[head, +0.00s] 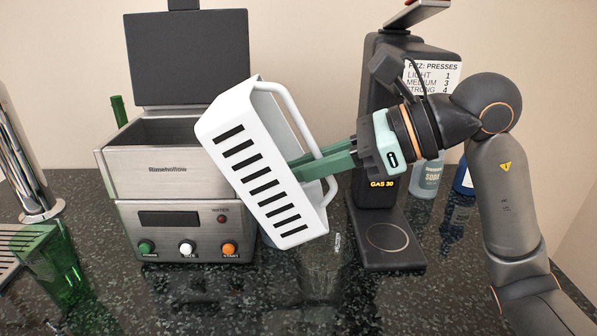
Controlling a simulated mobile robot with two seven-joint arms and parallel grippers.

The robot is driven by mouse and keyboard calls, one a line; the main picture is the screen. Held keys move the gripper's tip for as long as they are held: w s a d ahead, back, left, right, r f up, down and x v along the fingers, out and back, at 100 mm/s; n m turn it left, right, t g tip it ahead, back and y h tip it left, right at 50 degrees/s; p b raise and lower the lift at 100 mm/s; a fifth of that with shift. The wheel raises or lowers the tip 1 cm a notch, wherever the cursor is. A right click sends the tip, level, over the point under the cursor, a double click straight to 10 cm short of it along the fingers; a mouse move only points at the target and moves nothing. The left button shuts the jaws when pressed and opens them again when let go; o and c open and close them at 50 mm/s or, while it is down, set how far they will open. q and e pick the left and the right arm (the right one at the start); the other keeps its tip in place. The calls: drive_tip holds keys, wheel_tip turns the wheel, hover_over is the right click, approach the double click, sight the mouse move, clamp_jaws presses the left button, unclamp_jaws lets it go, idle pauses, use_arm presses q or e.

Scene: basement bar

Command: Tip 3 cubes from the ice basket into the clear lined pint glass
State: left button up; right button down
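The white slotted ice basket (251,177) hangs in the air, steeply tilted, in front of the ice machine. My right gripper (296,169) comes in from the right, its green fingers closed across the basket's handle. The inside of the basket faces away from me, so I cannot see any ice cubes. A faint clear glass (323,272) stands on the dark counter below the basket's lower right end. The basket covers part of it, and its lines and contents are too faint to tell. My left gripper is out of view.
The steel ice machine (150,178) stands behind with its lid up. The black fizz press (375,205) is close on the right, with bottles (428,177) beyond it. A green glass (58,265) stands at the left near a tap (25,165). The front counter is mostly clear.

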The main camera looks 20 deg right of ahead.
drive_tip(key=shift+r, duration=0.1)
drive_tip(key=h+p, duration=0.1)
drive_tip(key=p, duration=0.2)
drive_tip(key=a+g+h+p, duration=0.1)
drive_tip(key=p, duration=0.3)
drive_tip(key=shift+w+a+f+h, duration=0.1)
drive_tip(key=shift+w+f+h, duration=0.1)
drive_tip(key=shift+w+h, duration=0.1)
drive_tip(key=shift+s+f+p, duration=0.1)
drive_tip(key=shift+f+p, duration=0.1)
drive_tip(key=shift+p, duration=0.3)
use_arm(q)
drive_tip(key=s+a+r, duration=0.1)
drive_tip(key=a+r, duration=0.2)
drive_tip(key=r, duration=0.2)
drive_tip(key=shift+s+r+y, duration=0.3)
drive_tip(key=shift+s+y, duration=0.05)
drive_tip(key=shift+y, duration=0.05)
use_arm(e)
drive_tip(key=shift+f+h, duration=0.35)
drive_tip(key=shift+h, duration=0.05)
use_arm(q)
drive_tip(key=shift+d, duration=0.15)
